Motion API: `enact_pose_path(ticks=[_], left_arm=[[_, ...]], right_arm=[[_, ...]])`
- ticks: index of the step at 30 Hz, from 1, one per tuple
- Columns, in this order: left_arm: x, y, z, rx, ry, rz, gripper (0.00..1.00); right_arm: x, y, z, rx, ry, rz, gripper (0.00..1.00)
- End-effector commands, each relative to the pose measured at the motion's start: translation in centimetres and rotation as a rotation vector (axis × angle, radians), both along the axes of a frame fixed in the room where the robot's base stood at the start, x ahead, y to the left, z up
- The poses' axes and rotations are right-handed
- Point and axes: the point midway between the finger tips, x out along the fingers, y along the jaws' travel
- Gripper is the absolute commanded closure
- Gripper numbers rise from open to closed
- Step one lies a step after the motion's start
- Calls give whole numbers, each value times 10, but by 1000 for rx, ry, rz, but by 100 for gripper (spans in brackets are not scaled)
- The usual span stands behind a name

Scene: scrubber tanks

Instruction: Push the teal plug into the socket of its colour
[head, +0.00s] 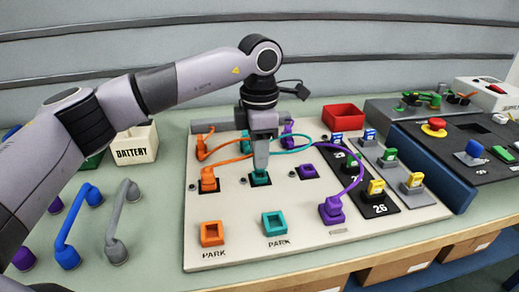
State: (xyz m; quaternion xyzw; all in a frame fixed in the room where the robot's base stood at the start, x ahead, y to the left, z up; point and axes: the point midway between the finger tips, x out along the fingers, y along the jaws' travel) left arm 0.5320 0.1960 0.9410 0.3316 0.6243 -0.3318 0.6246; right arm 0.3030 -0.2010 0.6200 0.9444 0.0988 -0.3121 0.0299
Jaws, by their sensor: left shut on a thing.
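My left gripper (261,166) points straight down over the middle row of the pale board (228,208), shut on the teal plug. The plug is mostly hidden by the fingers. Teal (260,180) shows right at and below the fingertips, where the teal socket of that row is. I cannot tell plug from socket there, nor how deep the plug sits. The teal cable (308,146) loops behind and right of the gripper. The teal PARK socket (275,223) in the front row is empty. My right gripper is not in view.
An orange plug (208,180) stands left of the gripper, and an open purple socket (308,171) is to its right. A purple plug (332,210) stands at the front right, its cable arching up. The orange PARK socket (212,233) is empty. A red bin (343,117) stands behind.

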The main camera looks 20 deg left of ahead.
Motion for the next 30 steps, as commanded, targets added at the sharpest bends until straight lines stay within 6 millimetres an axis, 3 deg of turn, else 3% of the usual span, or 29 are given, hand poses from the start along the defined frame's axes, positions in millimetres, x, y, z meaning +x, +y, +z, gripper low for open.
enact_pose_path(ticks=[25, 26, 27, 28, 30], left_arm=[[0, 0, -23, 1, 2, 0, 100], [0, 0, -21, 1, 2, 0, 65], [0, 0, -21, 1, 2, 0, 52], [0, 0, -21, 1, 2, 0, 45], [0, 0, -21, 1, 2, 0, 45]], right_arm=[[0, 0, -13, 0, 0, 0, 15], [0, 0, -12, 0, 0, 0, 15], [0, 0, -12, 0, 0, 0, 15], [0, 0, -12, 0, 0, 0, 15], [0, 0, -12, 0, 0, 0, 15]])
